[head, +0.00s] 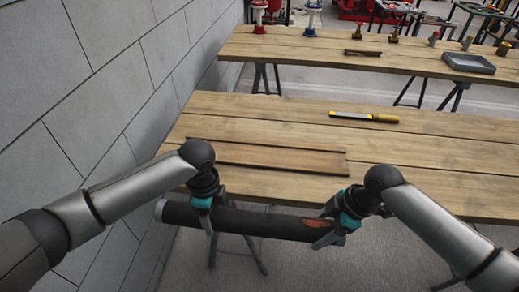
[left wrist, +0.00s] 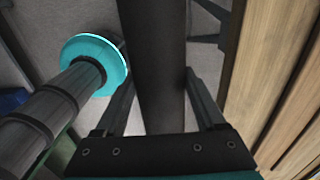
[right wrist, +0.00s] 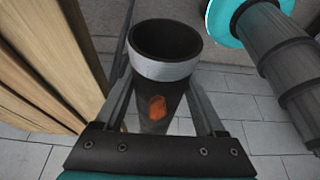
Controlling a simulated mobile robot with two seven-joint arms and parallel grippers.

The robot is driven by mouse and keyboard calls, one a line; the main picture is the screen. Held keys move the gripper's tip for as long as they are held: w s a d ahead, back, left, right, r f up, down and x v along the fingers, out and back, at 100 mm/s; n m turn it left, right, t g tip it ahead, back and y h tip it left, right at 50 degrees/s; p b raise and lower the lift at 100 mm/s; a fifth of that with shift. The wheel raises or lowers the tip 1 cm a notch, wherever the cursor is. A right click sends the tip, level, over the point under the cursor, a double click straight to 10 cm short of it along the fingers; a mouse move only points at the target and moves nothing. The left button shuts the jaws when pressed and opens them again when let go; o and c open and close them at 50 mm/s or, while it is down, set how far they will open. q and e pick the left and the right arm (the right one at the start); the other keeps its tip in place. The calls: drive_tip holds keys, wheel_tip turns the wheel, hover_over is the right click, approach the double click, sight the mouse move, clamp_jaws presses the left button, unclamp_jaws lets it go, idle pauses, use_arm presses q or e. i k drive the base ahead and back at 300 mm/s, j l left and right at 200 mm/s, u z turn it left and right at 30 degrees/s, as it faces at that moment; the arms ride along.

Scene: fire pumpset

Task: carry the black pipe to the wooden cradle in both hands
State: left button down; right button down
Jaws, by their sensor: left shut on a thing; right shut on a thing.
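The black pipe (head: 262,223) has light grey bands at its ends and an orange patch near its right end. It is held nearly level in front of the near table's front edge. My left gripper (head: 209,222) is shut on it near its left end; the left wrist view shows the pipe (left wrist: 155,60) between the fingers. My right gripper (head: 333,229) is shut on it near its right end; the right wrist view shows its open, hollow end (right wrist: 165,42). The wooden cradle (head: 270,155), a low brown piece with raised long edges, lies empty on the table beyond the pipe.
The near wooden table (head: 430,150) stands on trestles. A yellow-handled tool (head: 365,117) lies behind the cradle. A second table (head: 300,48) farther back carries fittings and a grey tray (head: 468,64). A grey block wall (head: 90,90) runs close along the left.

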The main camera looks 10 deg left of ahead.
sight(262, 154)
drive_tip(key=i, duration=0.95)
